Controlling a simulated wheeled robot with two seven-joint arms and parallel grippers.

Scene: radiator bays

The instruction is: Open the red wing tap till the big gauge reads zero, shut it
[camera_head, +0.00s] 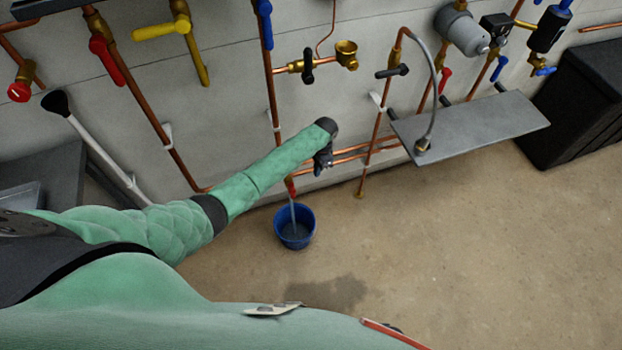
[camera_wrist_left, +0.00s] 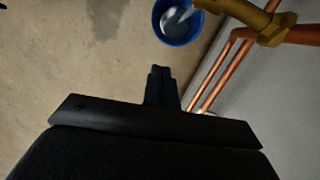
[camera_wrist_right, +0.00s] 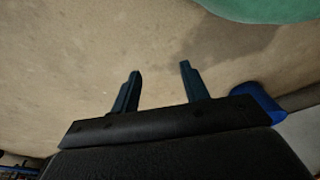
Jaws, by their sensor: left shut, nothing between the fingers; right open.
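A small red tap (camera_head: 291,187) sits at the lower end of a copper pipe on the wall. A pale stream of water runs from under it into a blue bucket (camera_head: 281,219) on the floor. The bucket (camera_wrist_left: 178,40) also shows in the left wrist view, beside a brass fitting (camera_wrist_left: 262,24). My left gripper (camera_head: 323,160) is shut and empty, close to the wall, up and right of the red tap and apart from it. Its closed fingers (camera_wrist_left: 159,72) show in the left wrist view. My right gripper (camera_wrist_right: 160,70) is open and empty over bare floor. I cannot make out a gauge face.
Copper pipes with red, yellow and blue levers line the wall. A grey shelf (camera_head: 480,125) juts out at the right, with a hose fitting on it. A black box (camera_head: 575,105) stands at far right. A dark patch (camera_head: 335,292) marks the otherwise clear floor.

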